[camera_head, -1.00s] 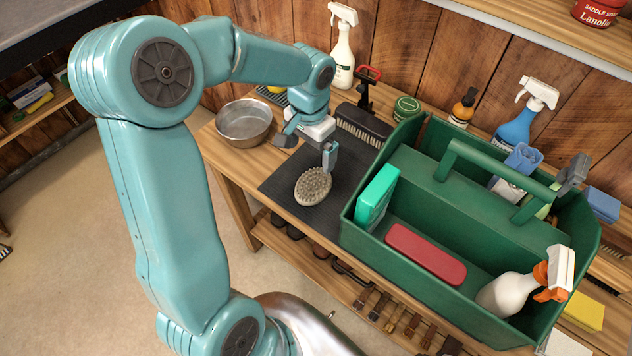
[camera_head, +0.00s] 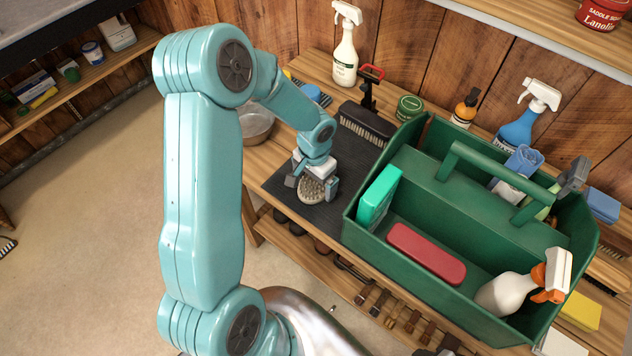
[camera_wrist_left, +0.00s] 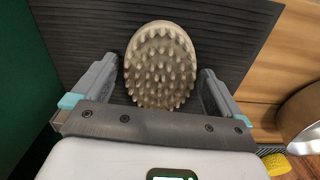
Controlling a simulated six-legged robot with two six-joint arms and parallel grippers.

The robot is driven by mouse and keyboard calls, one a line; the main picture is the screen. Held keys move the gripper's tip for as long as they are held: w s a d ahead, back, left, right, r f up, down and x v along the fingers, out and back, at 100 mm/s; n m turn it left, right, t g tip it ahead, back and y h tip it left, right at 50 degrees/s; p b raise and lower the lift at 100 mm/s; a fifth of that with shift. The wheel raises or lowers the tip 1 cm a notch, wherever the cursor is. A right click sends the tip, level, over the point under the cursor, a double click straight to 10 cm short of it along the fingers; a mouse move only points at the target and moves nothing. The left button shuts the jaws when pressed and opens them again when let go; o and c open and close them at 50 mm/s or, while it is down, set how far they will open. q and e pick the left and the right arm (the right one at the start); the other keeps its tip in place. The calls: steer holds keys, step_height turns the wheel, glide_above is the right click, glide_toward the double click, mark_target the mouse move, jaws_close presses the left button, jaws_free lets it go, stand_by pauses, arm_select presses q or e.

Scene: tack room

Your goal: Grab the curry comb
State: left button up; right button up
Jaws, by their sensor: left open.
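The curry comb (camera_head: 311,192) is a beige-grey oval with rubbery nubs, lying on the dark ribbed mat (camera_head: 347,165) on the wooden bench. My left gripper (camera_head: 312,184) is open right at the comb, with one finger on each side of it. In the left wrist view the curry comb (camera_wrist_left: 160,64) sits between the two spread fingers (camera_wrist_left: 158,88), with a gap visible on both sides. Part of the comb is hidden behind the gripper in the head view. My right gripper is not in view.
A green tote (camera_head: 362,238) stands close to the right of the comb, holding a teal box, a red block and bottles. A metal bowl (camera_head: 257,127) is at the left, partly behind my arm.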

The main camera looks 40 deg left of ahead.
arm_select(q)
steer(key=shift+w+f, duration=0.1)
steer(key=shift+w, duration=0.05)
steer(key=c, duration=0.8)
